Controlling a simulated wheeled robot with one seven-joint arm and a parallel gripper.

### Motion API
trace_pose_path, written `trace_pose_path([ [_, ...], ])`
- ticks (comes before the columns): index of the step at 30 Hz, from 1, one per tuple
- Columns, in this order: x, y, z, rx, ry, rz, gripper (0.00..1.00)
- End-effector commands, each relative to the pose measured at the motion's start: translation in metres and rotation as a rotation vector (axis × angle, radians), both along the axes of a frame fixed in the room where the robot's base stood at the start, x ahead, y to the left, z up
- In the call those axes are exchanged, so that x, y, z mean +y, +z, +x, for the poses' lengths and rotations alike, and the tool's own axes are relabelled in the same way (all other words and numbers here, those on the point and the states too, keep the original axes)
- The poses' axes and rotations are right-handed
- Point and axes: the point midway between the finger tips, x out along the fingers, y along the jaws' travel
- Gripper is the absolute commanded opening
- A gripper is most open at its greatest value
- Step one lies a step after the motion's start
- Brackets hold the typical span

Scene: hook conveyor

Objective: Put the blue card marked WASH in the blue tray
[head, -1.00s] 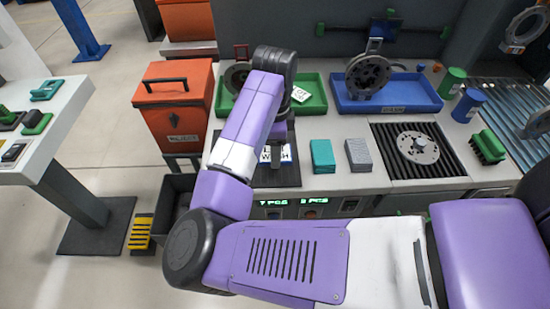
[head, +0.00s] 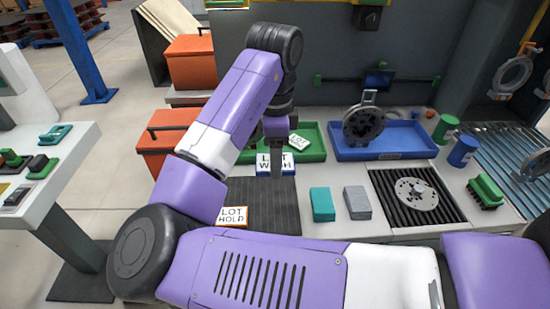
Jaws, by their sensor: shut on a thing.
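The blue-edged white card marked LOT WASH (head: 265,168) is in my gripper (head: 277,160), held upright above the back of the dark ribbed mat, in front of the green tray. My gripper is shut on it, and one finger covers part of the lettering. The blue tray (head: 412,154) is at the back of the counter, to the right of the gripper and apart from the card. A dark round flange (head: 363,127) hangs at its left part and hides some of its inside.
An orange-edged LOT HOLD card (head: 233,217) lies on the mat (head: 270,218). The green tray (head: 314,156) holds a white card (head: 299,142). Teal (head: 322,205) and grey (head: 357,203) blocks stand right of the mat. Green (head: 445,128) and blue (head: 463,151) canisters stand beside the blue tray.

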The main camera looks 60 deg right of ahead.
Motion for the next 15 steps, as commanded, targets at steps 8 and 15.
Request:
trace_pose_path([
  [8,0.0,0.011,0.0,0.0,0.0,0.0,0.2],
  [15,0.0,0.019,0.0,0.0,0.0,0.0,0.2],
])
